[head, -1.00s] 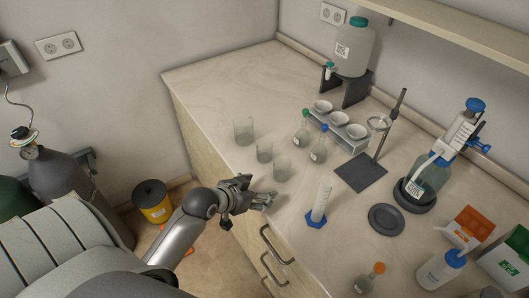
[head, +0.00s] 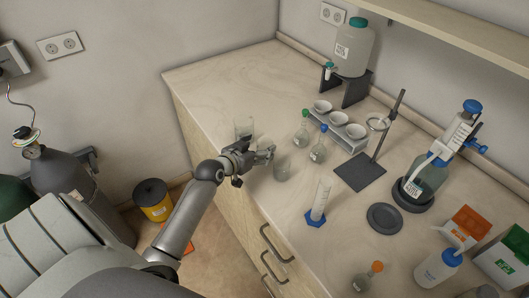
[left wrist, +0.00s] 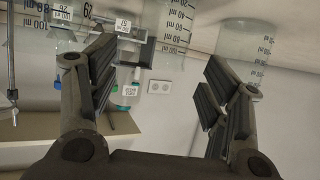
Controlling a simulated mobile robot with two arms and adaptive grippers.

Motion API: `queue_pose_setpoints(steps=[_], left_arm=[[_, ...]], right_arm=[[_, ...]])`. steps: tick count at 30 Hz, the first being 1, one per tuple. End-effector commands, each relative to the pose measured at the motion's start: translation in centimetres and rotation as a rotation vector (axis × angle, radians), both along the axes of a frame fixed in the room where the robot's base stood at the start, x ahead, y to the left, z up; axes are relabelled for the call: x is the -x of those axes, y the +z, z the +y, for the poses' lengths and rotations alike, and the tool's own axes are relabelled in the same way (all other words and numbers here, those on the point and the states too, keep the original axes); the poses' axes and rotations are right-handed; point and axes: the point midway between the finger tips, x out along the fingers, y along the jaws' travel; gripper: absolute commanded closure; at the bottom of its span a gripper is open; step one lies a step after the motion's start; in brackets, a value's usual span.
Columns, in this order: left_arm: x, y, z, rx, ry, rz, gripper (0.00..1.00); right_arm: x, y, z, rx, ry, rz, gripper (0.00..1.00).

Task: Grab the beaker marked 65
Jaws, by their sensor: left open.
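Three clear glass beakers stand in a slanting row near the counter's left edge: a far one (head: 243,127), a middle one (head: 263,142) partly hidden by my gripper, and a near one (head: 283,166). My left gripper (head: 266,154) is open at the middle beaker, with the near one just to its right. In the left wrist view, upside down, my open fingers (left wrist: 162,85) frame a graduated beaker (left wrist: 175,25) at the top. Other beakers show at upper left (left wrist: 50,38) and upper right (left wrist: 247,42). I cannot clearly read which is marked 65. My right gripper is out of view.
Two small flasks (head: 302,136) with green and blue stoppers stand behind the beakers, before a rack of white bowls (head: 338,127). A graduated cylinder (head: 320,198) stands to the right, near the ring stand's base (head: 360,172). The counter's far left is clear.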

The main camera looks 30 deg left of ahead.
Motion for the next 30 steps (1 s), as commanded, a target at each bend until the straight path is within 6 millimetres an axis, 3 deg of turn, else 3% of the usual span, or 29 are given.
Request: queue_pose_setpoints(steps=[9, 20, 30], left_arm=[[-3.3, -1.5, 0.0, 0.002, 0.000, 0.000, 0.29], [-3.9, -1.8, 0.0, 0.000, -0.001, 0.000, 0.29], [-3.8, -1.8, 0.0, 0.000, -0.001, 0.001, 0.72]], right_arm=[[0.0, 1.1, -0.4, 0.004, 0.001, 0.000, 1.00], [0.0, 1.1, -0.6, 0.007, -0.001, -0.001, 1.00], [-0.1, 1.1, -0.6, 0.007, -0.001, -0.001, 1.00]])
